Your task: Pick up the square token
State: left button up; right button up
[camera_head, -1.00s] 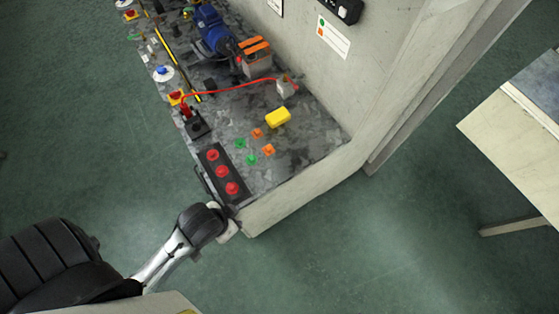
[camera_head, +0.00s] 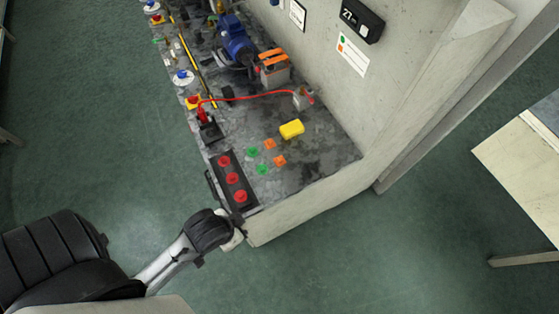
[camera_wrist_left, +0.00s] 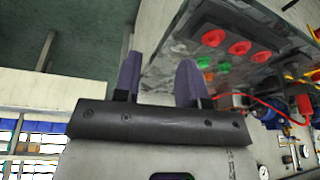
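Several small tokens lie on the grey bench top: a green token (camera_head: 252,152), an orange token (camera_head: 270,144), a second green token (camera_head: 262,170) and a second orange token (camera_head: 280,160). They are too small to tell for sure which is square. My left gripper (camera_wrist_left: 160,62) is open and empty, with its two purple fingers apart in the left wrist view. In the head view my left arm reaches the bench's near corner, short of the tokens, and its fingers are hard to make out. My right gripper is not in view.
A black strip with red buttons (camera_head: 231,178) lies between my left arm and the tokens. A yellow block (camera_head: 291,129) sits behind them. A red cable (camera_head: 250,97) crosses the bench. A wall panel (camera_head: 350,55) rises along the bench's back. The bench's right end is clear.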

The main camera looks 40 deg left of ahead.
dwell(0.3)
pick_arm(q)
jog(key=o, duration=0.6)
jog(key=shift+o, duration=0.2)
